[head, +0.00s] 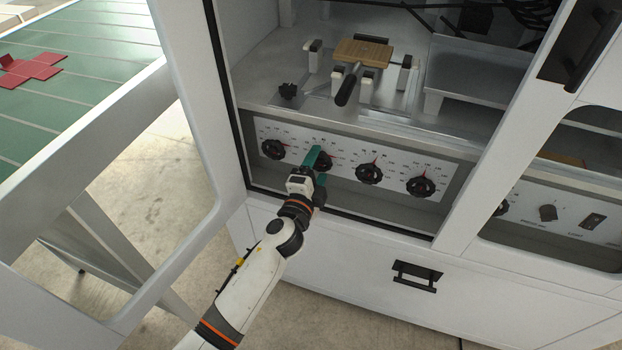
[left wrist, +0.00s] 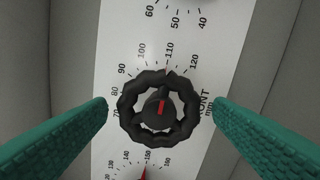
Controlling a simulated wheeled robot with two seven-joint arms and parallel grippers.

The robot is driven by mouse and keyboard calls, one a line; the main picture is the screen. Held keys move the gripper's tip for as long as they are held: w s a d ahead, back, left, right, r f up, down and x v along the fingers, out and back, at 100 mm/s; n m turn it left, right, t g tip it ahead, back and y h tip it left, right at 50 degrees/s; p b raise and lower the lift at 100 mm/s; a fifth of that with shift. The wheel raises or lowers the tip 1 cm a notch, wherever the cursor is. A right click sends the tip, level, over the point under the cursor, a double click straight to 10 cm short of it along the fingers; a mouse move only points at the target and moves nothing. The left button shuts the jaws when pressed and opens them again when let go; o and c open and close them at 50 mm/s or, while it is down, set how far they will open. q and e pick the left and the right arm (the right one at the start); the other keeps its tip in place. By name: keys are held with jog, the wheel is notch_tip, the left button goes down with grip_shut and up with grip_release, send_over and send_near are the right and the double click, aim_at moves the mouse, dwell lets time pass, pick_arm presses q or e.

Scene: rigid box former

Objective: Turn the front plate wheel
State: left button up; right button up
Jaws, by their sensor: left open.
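The front plate wheel (left wrist: 133,122) is a black knobbed handwheel with a red mark on its hub, centred in the left wrist view. The printed label beside it is partly hidden and reads "ONT mm". The red mark points up, roughly toward 110 on its scale. In the head view it is the second wheel from the left (head: 327,162), partly covered by my gripper. My left gripper (head: 315,161) is open at this wheel. In the left wrist view its green fingers (left wrist: 161,104) stand on either side of the wheel, with gaps to the rim. My right gripper is out of view.
Similar wheels stand left (head: 273,149) and right (head: 369,172), with another farther right (head: 421,187), on the white scale panel (head: 345,152). A metal ledge with a wooden block (head: 363,52) and clamps lies above. The cabinet frame (head: 222,140) borders the opening at left.

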pick_arm(q)
jog(key=v, duration=1.1)
jog(key=shift+s, duration=0.3)
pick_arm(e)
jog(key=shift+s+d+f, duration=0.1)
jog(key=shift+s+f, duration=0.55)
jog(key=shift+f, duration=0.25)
pick_arm(q)
jog(key=shift+a, duration=0.1)
